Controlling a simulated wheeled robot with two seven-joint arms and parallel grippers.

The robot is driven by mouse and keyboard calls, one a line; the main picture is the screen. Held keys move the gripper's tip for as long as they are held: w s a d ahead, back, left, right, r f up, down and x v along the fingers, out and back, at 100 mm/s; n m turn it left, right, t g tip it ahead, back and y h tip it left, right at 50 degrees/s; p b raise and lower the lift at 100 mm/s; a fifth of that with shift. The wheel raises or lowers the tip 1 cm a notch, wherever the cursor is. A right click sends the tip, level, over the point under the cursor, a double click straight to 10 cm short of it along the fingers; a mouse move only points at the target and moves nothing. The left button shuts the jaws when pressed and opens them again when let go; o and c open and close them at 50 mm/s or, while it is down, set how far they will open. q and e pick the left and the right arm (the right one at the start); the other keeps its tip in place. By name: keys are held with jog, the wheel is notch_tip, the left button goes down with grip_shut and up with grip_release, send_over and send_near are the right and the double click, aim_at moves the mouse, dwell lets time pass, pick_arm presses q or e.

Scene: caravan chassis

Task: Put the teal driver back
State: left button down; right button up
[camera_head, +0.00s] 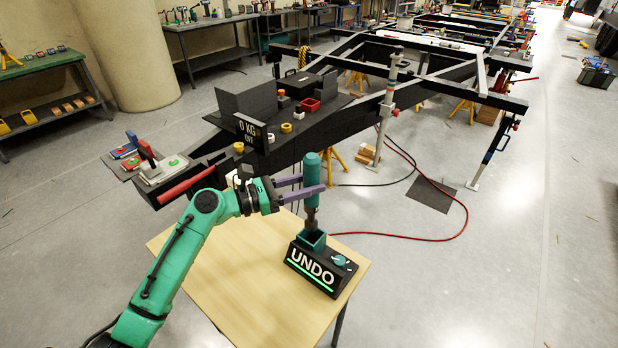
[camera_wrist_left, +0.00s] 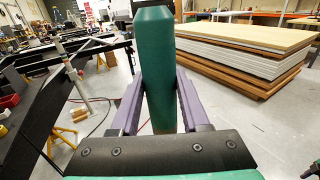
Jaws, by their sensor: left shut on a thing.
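The teal driver (camera_head: 312,166) stands upright in my left gripper (camera_head: 313,184), which is shut around its handle with purple fingers on both sides. The handle also fills the middle of the left wrist view (camera_wrist_left: 158,75). The driver's dark shaft points down at the teal socket (camera_head: 311,241) of a black holder marked UNDO (camera_head: 318,270). The shaft's lower end meets the socket opening in the picture; I cannot tell how far inside it is. My right gripper is not in view.
The holder stands on a light wooden table (camera_head: 235,282), near its right edge. The black caravan chassis (camera_head: 330,118) lies just behind, with a 0 KG display (camera_head: 251,132). A red hose (camera_head: 440,238) runs on the floor. Stacked panels (camera_wrist_left: 245,50) show in the left wrist view.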

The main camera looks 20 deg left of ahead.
aim_at(309, 210)
pick_arm(q)
jog(key=shift+d+f+b, duration=0.1)
jog(key=shift+f+b, duration=2.25)
jog(key=shift+f, duration=2.05)
jog(key=shift+c, duration=1.6)
grip_release()
jog(key=shift+f, duration=0.1)
jog(key=b+v, duration=0.2)
jog(key=v, duration=1.2)
jog(key=shift+a+b, duration=0.25)
jog(key=shift+b, duration=0.15)
jog(key=shift+s, duration=0.15)
